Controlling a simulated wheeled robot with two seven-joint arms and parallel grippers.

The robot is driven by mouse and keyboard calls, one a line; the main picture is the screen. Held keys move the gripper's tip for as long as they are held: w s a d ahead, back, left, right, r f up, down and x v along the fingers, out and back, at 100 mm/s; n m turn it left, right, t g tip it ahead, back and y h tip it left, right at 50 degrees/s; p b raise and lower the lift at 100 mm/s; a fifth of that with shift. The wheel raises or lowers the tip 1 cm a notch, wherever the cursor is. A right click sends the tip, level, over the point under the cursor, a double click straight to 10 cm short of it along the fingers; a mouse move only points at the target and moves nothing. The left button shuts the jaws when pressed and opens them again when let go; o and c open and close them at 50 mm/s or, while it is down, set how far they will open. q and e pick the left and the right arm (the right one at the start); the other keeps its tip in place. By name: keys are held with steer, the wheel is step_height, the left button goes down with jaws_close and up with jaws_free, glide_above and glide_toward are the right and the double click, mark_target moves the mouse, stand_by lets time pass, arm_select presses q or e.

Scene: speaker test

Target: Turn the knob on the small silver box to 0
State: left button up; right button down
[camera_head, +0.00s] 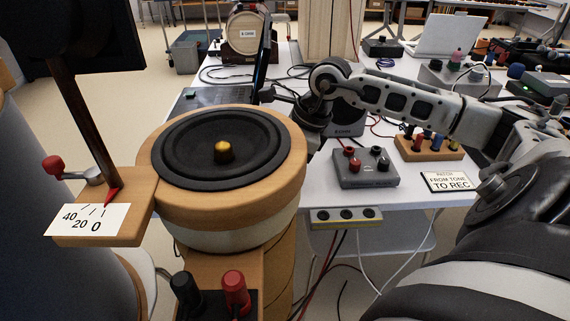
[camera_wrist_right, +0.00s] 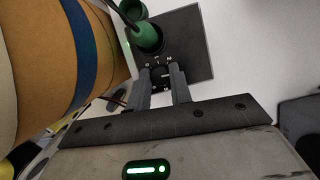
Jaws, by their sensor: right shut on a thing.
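In the right wrist view, a small grey box (camera_wrist_right: 193,42) has a black knob (camera_wrist_right: 160,73) near its lower edge, with small white marks around it. My right gripper (camera_wrist_right: 162,82) is shut on this knob, one finger on each side. The marks are too small to read surely, so I cannot tell the knob's setting. In the head view my right arm (camera_head: 400,97) reaches in from the right. Its fingertips and the gripped box are hidden behind the wooden drum. My left gripper is not in view.
A green plug (camera_wrist_right: 148,38) with a cable sits on the box beside the knob. The round wooden drum (camera_head: 285,192) with a black speaker cone stands close by. Another grey box (camera_head: 366,168) with red and black terminals and a sign (camera_head: 447,181) are on the white table.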

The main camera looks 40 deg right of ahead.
steer(key=n+g, duration=0.1)
steer(key=n, duration=0.2)
steer(key=shift+w+n+y, duration=0.1)
steer(key=shift+n+y, duration=0.2)
steer(key=shift+y, duration=0.1)
steer(key=shift+d+n+g, duration=0.1)
steer(key=shift+n+g, duration=0.4)
steer(key=shift+n, duration=0.7)
steer(key=shift+w+n+g+b, duration=0.1)
steer(key=shift+n+g+b, duration=0.25)
steer(key=shift+n, duration=0.85)
steer(key=shift+g, duration=0.25)
steer(key=c, duration=1.3)
jaws_free()
steer(key=shift+o, duration=0.2)
steer(key=shift+r, duration=0.15)
